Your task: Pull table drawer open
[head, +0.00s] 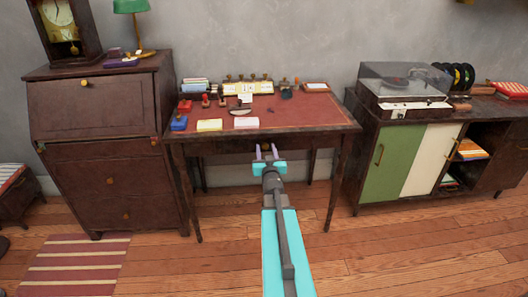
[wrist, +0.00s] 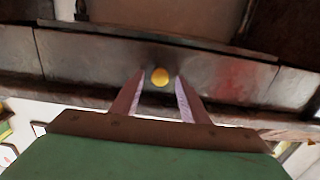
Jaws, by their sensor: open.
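The dark wooden table (head: 330,128) has a red top and a drawer front under its front edge. The drawer (wrist: 95,62) fills the middle of the wrist view and looks closed. Its round brass knob (wrist: 160,77) sits at the middle of the drawer front. My gripper (head: 267,150) is in front of the drawer, open. In the wrist view its two fingers (wrist: 160,82) point at the drawer, one on each side of the knob with gaps. I cannot tell how far the fingertips are from the drawer front.
Stamps, paper pads (head: 209,125) and small boxes stand on the tabletop. A dark bureau (head: 100,110) stands close on the left. A cabinet (head: 402,160) with a record player (head: 405,90) stands on the right. The wooden floor (head: 370,250) in front is clear, with a striped rug (head: 80,262) at left.

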